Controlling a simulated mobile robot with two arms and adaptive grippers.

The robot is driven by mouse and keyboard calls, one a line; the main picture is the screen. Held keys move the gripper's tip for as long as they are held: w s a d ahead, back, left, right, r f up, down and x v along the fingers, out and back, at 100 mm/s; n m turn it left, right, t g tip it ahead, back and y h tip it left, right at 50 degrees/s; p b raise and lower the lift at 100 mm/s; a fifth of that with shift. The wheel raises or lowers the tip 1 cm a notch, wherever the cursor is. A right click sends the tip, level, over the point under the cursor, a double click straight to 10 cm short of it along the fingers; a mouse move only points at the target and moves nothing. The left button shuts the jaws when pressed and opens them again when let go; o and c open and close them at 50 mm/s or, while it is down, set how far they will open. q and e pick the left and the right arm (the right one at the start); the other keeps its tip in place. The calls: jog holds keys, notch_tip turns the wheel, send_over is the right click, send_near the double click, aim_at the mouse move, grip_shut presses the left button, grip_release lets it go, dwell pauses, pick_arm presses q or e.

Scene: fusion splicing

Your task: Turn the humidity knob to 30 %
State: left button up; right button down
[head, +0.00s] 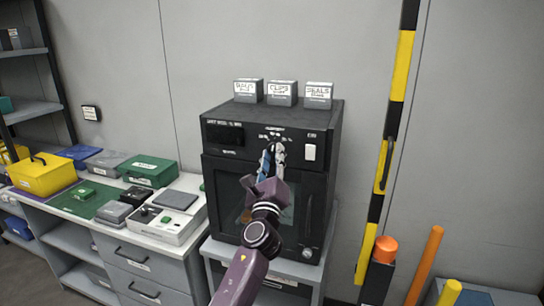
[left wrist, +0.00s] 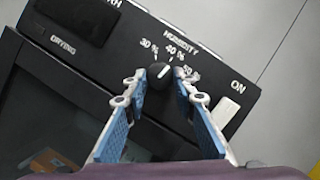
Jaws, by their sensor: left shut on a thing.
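The humidity knob (left wrist: 158,76) is a small black dial with a white pointer mark, on the black front panel of a drying cabinet (head: 228,166). Around it are the labels 30 %, 40 % and 50 %. The pointer slants up and right in the left wrist view, roughly toward 40 %. My left gripper (left wrist: 160,80) has its two blue-padded fingers on either side of the knob and is shut on it. In the head view my left gripper (head: 272,160) is at the panel and hides the knob. My right gripper is not in view.
A white ON switch (head: 310,152) sits right of the knob. Three small labelled boxes (head: 282,92) stand on top of the cabinet. A bench (head: 160,252) with cases and a device is at left.

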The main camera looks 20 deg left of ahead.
pick_arm(q)
jog(key=n, duration=0.2)
jog(key=n+g+y, duration=0.1)
jog(key=shift+d+r+n+y+p, duration=0.15)
jog(key=shift+n+y+p, duration=0.15)
jog(key=shift+n, duration=0.1)
jog(key=n+g+p, duration=0.1)
jog(key=n, duration=0.2)
jog(key=shift+r, duration=0.15)
jog(key=n+g+p, duration=0.1)
jog(key=n, duration=0.1)
jog(key=n+g+p, duration=0.1)
jog(key=n, duration=0.1)
jog(key=shift+d+r+n, duration=0.1)
jog(key=shift+r+n, duration=0.1)
jog(key=shift+n, duration=0.1)
jog(key=shift+n+y, duration=0.3)
jog(key=shift+f+p, duration=0.1)
jog(key=shift+p, duration=0.25)
jog(key=o, duration=1.2)
jog(key=shift+c, duration=0.2)
